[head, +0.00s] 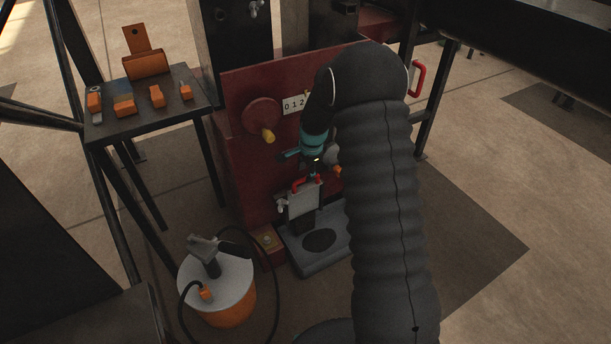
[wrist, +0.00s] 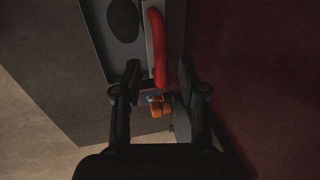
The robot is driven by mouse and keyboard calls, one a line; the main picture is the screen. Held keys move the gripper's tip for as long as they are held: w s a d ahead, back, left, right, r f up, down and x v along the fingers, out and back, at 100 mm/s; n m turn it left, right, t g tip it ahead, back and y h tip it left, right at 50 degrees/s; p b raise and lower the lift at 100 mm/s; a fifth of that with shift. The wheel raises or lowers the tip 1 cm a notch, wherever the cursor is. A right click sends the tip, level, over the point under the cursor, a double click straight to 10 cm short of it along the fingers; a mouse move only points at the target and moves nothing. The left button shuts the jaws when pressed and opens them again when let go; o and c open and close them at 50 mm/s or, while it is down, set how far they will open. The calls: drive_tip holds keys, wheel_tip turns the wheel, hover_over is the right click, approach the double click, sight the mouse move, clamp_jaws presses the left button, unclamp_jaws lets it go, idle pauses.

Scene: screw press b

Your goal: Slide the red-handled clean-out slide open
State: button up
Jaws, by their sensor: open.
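The clean-out slide is a pale grey plate (head: 303,202) low on the dark red press, with a red handle (head: 300,183) along its top. My gripper (head: 315,174) is just above the handle, partly hidden by my arm. In the wrist view the red handle (wrist: 156,48) runs along the plate's edge. My open gripper (wrist: 161,72) has one finger on each side of the handle's near end. I see gaps between the fingers and the handle; whether either touches is unclear.
A grey base tray (head: 330,262) lies below the slide. An orange drum (head: 232,308) with a hose stands to its left. A side table (head: 180,112) holds several orange parts. An orange knob (wrist: 161,108) is near my fingers. Another red handle (head: 419,78) is at the right.

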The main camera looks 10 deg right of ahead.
drive_tip(key=shift+x, duration=1.55)
clamp_jaws()
